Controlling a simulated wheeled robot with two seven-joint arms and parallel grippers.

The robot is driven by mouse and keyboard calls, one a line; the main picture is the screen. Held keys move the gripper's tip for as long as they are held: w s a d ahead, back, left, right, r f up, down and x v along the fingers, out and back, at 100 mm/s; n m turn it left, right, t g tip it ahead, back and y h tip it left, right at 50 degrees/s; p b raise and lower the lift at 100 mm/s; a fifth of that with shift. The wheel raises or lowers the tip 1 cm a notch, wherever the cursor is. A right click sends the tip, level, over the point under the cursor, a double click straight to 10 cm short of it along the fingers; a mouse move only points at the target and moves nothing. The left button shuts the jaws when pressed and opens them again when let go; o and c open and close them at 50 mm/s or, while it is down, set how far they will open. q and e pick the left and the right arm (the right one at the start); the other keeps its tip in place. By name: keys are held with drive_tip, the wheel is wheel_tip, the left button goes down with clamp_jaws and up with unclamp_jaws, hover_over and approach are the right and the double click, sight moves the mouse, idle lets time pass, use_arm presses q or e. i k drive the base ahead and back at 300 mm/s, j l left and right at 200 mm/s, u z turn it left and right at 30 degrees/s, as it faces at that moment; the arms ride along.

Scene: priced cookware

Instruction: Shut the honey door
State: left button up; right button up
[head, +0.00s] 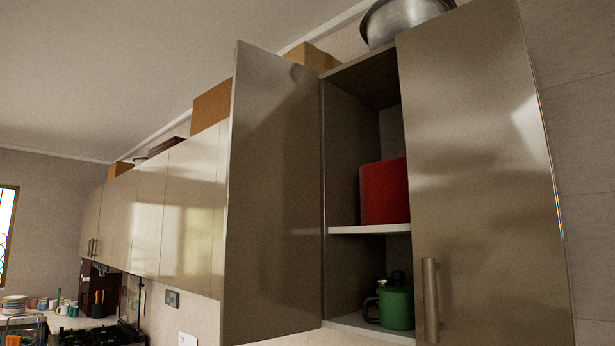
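No label or jar marks any door as honey, so I cannot tell by name which one it is. In the head view, one brown cabinet door (270,205) stands swung open to the left, its plain face without a visible handle. The glossy brown door (485,180) on the right has a vertical metal handle (430,300) near its lower left edge; I cannot tell if it is fully shut. Neither gripper is in view.
A steel pot (400,20) and cardboard boxes (211,105) sit on top of the cabinets. A row of shut cabinet doors (150,215) runs to the left. A counter with a stove (95,336) and dishes (14,304) is at lower left.

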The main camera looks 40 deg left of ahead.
sight(270, 288)
drive_tip(key=j+z, duration=0.4)
drive_tip(key=j, duration=0.25)
drive_tip(key=j+z, duration=0.45)
drive_tip(key=j, duration=0.65)
drive_tip(key=k+j, duration=0.15)
drive_tip(key=j, duration=0.3)
drive_tip(key=j+z, duration=0.1)
drive_tip(key=j, duration=0.35)
drive_tip(key=k+j, duration=0.15)
drive_tip(key=j, duration=0.25)
drive_tip(key=k+j, duration=0.1)
drive_tip(key=j, duration=0.35)
drive_tip(key=k+j+z, duration=0.1)
drive_tip(key=j, duration=0.35)
drive_tip(key=k+j, duration=0.1)
drive_tip(key=j, duration=0.35)
